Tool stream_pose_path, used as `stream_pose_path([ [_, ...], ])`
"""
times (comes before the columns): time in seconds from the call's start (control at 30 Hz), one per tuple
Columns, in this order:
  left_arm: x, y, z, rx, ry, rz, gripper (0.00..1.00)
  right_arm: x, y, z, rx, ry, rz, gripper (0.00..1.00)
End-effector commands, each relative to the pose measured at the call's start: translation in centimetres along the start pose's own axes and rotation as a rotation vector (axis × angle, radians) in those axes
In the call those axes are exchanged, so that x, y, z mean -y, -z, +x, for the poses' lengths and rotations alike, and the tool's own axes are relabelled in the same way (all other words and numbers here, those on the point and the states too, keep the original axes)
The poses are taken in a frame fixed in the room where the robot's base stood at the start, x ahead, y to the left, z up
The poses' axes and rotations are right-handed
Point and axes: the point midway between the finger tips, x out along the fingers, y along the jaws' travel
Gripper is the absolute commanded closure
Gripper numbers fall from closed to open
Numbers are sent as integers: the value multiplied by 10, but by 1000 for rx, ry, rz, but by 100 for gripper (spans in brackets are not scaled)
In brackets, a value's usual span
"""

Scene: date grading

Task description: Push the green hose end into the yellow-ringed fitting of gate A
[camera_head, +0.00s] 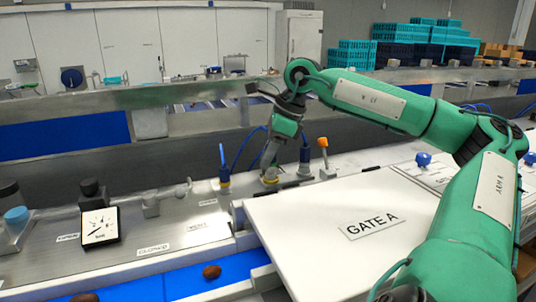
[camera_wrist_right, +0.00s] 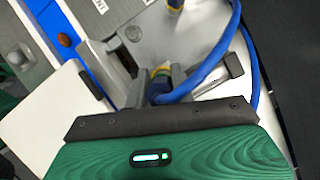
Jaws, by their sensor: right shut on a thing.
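My right gripper (camera_head: 270,158) points down over the steel ledge behind the white GATE A panel (camera_head: 300,215). A yellow-ringed fitting (camera_head: 270,180) stands directly under its fingertips. In the right wrist view the gripper (camera_wrist_right: 157,82) is shut on the hose end, with a blue hose (camera_wrist_right: 205,75) curving away to the right. A yellow ring (camera_wrist_right: 161,70) with a little green shows just past the fingers. The fingers hide most of the hose end, so I cannot tell whether it is seated in the fitting. My left gripper is not in view.
Another yellow-ringed fitting (camera_head: 224,183) with a blue hose end stands to the left. A dark blue hose end (camera_head: 305,155) and an orange-topped lever (camera_head: 323,145) stand close to the right. A dial gauge (camera_head: 99,227) is at the left. Brown dates (camera_head: 211,271) lie on the blue belt.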

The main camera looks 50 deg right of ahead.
Motion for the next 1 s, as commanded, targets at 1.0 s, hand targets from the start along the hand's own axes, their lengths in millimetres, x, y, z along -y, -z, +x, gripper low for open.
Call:
stream_pose_path([
  [1.0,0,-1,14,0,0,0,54,0,6,14,0,0,0,100],
])
